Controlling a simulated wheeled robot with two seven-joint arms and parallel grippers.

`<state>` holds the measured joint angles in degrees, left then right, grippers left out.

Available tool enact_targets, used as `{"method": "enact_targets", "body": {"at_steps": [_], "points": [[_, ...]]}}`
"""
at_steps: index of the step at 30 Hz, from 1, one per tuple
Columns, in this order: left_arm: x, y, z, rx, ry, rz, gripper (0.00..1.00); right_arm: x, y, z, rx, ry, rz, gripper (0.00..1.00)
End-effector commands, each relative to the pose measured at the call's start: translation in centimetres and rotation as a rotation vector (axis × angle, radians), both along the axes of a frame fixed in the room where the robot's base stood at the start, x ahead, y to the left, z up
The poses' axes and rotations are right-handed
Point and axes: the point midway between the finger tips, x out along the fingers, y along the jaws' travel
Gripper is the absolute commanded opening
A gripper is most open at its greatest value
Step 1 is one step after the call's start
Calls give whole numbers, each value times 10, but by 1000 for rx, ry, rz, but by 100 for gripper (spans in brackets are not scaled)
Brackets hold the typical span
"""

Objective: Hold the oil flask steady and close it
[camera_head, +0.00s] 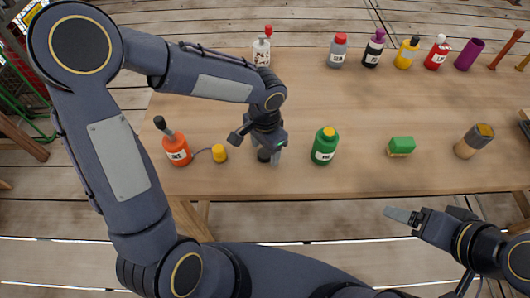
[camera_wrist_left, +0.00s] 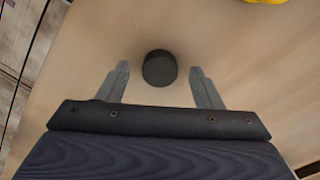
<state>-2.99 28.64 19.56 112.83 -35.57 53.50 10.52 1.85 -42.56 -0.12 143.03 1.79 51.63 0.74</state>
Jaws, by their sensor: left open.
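An orange flask (camera_head: 176,149) with a white label and a dark neck or spout stands at the left of the table. It looks like the oil flask, but the label is too small to read surely. A thin cord runs from it to a yellow cap (camera_head: 219,153) on its right. My left gripper (camera_head: 270,155) points down over a small black round piece (camera_head: 264,156). In the left wrist view this black piece (camera_wrist_left: 159,68) lies between and slightly beyond the open fingers, apparently untouched. My right gripper (camera_head: 401,215) is off the table's front edge; its finger opening is unclear.
A green bottle (camera_head: 324,146) stands just right of my left gripper. A green block-like brush (camera_head: 401,147) and a tan jar (camera_head: 474,141) are farther right. Several bottles, such as a yellow one (camera_head: 407,53), line the back edge. The middle of the wooden table (camera_head: 370,105) is clear.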

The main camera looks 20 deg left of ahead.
Motion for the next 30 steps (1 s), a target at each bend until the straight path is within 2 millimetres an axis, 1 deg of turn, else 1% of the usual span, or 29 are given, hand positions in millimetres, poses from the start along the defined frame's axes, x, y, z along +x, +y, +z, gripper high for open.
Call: {"method": "enact_targets", "body": {"at_steps": [1, 3, 13, 21, 24, 30], "points": [[-1, 0, -5, 1, 3, -1, 60, 0, 0, -1, 0, 0, 0, 77], [-1, 0, -7, 0, 1, 0, 60, 0, 0, -1, 0, 0, 0, 77], [0, 0, -7, -1, -1, 0, 60, 0, 0, -1, 0, 0, 0, 77], [0, 0, -7, 0, 0, 0, 25, 0, 0, -1, 0, 0, 0, 77], [0, 0, -7, 0, 0, 0, 13, 0, 0, -1, 0, 0, 0, 77], [0, 0, -7, -1, -1, 0, 13, 0, 0, -1, 0, 0, 0, 77]]}}
